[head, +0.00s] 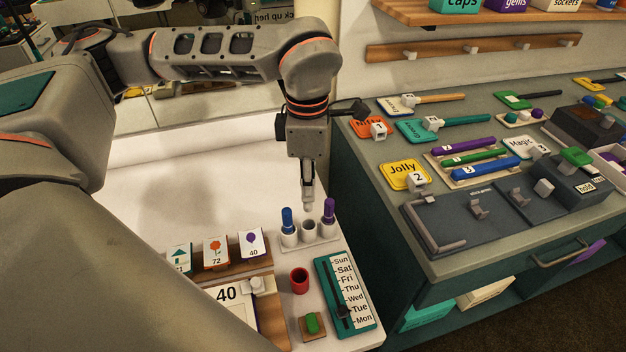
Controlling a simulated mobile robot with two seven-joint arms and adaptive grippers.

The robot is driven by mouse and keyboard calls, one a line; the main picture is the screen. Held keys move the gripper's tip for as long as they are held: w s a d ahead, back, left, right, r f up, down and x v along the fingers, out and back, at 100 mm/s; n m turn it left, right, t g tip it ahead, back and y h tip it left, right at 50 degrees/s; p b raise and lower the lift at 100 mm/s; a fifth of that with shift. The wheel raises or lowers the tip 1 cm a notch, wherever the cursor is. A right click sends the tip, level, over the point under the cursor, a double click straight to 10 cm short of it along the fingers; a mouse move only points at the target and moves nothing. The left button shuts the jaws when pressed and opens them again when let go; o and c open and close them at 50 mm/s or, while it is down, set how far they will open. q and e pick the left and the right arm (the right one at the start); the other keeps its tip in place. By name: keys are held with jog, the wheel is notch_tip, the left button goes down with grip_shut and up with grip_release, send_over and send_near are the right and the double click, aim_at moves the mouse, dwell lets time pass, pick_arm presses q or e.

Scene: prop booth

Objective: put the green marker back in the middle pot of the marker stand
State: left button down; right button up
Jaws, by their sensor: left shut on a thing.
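The marker stand (322,242) is a pale rack with three pots near the right edge of the white table. A blue marker (287,219) stands in its left pot and a purple marker (328,210) in its right pot. The middle pot (308,229) looks empty. My left gripper (308,190) points down just above the middle pot, shut on the green marker (307,206). Only a pale lower end of that marker shows; the jaws hide the rest, and I see no green on it. It looks upright and apart from the pot. My right gripper is out of view.
A red cup (299,280), a day-of-week slider board (345,297) and a green knob on a block (312,323) sit in front of the stand. Picture cards (215,252) stand left. The white table behind is clear. A crowded counter (376,223) is right.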

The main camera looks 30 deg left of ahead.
aim_at(309, 209)
pick_arm(q)
notch_tip(309, 209, down, 2)
jog(key=shift+f+b, duration=0.2)
jog(key=shift+b, duration=0.55)
notch_tip(309, 209, down, 2)
jog(key=shift+f+b, duration=0.15)
jog(key=shift+b, duration=0.65)
jog(key=shift+f, duration=0.6)
jog(key=shift+f+b, duration=0.45)
jog(key=shift+f, duration=0.4)
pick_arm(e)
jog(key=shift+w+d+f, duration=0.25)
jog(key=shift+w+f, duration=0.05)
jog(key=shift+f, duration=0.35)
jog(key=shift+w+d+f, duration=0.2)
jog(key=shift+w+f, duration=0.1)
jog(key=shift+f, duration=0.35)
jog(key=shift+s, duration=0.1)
pick_arm(q)
jog(key=c, duration=1.9)
grip_release()
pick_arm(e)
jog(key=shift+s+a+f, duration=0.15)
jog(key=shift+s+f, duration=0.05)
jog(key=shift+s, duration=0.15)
